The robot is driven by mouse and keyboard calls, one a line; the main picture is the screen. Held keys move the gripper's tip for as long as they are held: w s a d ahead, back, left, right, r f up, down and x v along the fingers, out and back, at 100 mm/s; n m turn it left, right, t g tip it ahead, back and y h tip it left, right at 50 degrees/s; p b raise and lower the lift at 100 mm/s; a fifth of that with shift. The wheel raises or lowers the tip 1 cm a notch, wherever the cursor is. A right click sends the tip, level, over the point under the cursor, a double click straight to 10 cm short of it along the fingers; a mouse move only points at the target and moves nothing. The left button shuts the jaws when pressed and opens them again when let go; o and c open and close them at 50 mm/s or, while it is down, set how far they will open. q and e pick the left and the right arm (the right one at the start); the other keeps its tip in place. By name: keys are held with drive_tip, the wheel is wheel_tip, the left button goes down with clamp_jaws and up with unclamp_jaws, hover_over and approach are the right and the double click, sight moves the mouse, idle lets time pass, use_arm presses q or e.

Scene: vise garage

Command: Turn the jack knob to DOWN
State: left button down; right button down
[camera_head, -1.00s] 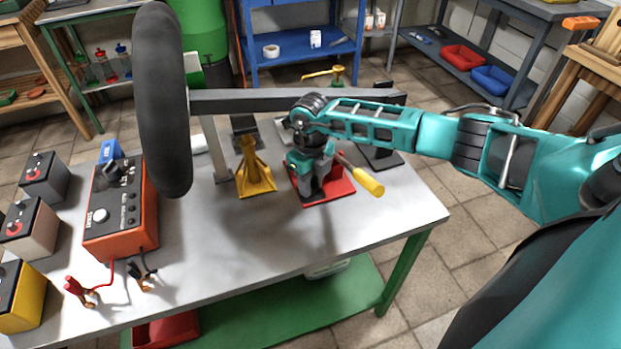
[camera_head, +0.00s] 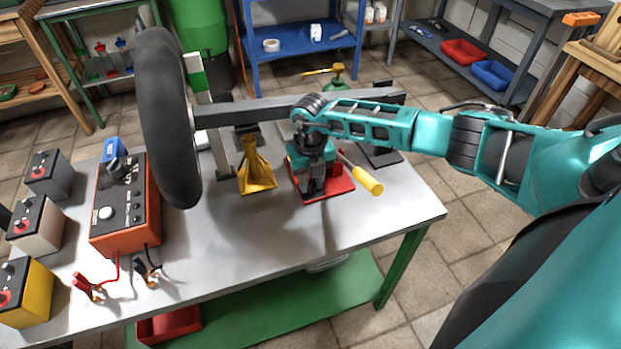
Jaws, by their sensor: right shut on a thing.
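The jack has a red base (camera_head: 338,184) on the metal workbench, and a red lever with a yellow grip (camera_head: 367,180) slants out to its right. My right gripper (camera_head: 313,185) points down over the jack and is shut on a part of it, seemingly the jack knob. The knob and most of the jack body are hidden behind my gripper and wrist, so its setting cannot be read. A grey beam (camera_head: 250,112) runs behind my wrist, with a black wheel (camera_head: 170,115) at its left end. My left gripper is out of view.
A yellow stand (camera_head: 256,175) is close left of the jack. An orange charger (camera_head: 127,205) with red and black clamps and several batteries (camera_head: 47,173) occupy the bench's left side. The front right of the workbench (camera_head: 340,225) is clear.

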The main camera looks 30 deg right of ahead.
drive_tip(key=shift+w+r, duration=0.1)
drive_tip(key=shift+w, duration=0.05)
drive_tip(key=c, duration=0.9)
unclamp_jaws()
drive_tip(key=shift+d, duration=0.1)
drive_tip(key=shift+o, duration=0.2)
